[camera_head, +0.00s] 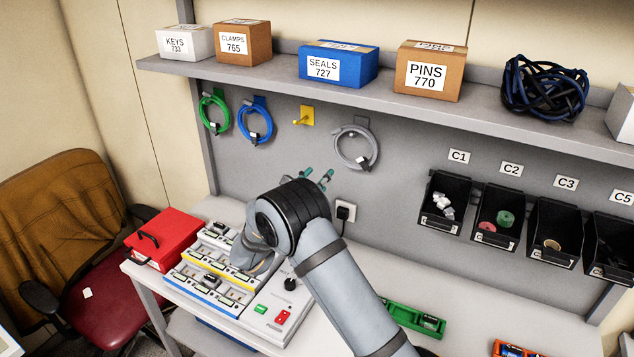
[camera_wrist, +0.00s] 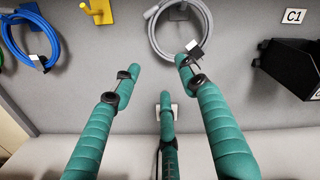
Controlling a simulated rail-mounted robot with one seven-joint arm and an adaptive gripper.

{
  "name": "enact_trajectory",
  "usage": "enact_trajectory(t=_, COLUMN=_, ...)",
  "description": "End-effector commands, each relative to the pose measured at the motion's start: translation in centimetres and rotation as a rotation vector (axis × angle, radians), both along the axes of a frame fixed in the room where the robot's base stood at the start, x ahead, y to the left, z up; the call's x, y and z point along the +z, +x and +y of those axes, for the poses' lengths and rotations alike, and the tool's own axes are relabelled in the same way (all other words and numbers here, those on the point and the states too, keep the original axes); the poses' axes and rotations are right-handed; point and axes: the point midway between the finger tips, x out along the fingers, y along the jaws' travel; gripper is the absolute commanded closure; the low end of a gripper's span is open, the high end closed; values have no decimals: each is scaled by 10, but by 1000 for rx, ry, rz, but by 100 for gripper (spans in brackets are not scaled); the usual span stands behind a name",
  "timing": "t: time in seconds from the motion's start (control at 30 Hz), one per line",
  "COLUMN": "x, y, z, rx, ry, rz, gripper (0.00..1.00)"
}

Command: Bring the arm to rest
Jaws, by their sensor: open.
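My gripper (camera_head: 318,174) shows at the end of my grey arm in front of the grey back panel, above the bench. Its green fingertips point toward the panel, just left of and below the coiled grey cable (camera_head: 356,147). In the wrist view my gripper (camera_wrist: 158,72) has its green fingers spread apart, with nothing between them. The grey cable (camera_wrist: 153,38) hangs beyond the fingertips in that view, and I see no contact with it. My arm hides part of the bench.
Blue (camera_head: 255,122) and green (camera_head: 203,112) cables hang left of an empty yellow hook (camera_head: 307,116). Black bins (camera_head: 446,205) line the panel at right. A shelf (camera_head: 280,80) with boxes runs above.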

Motion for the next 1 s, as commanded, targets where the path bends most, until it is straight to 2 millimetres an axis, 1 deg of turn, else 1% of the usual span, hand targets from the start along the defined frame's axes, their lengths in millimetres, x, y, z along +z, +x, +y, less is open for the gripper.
enact_trajectory(t=0.23, x=0, y=1, z=-1, rx=0, ry=0, rz=0, gripper=57)
enact_trajectory(t=0.37, x=0, y=8, z=-5, rx=-1, ry=1, rz=0, gripper=57)
enact_trajectory(t=0.47, x=0, y=19, z=-12, rx=-4, ry=1, rz=-1, gripper=57)
enact_trajectory(t=0.57, x=-1, y=34, z=-22, rx=-4, ry=1, rz=-1, gripper=57)
enact_trajectory(t=0.8, x=-1, y=77, z=-47, rx=-3, ry=2, rz=-1, gripper=57)
enact_trajectory(t=1.0, x=-1, y=102, z=-62, rx=-1, ry=0, rz=0, gripper=57)
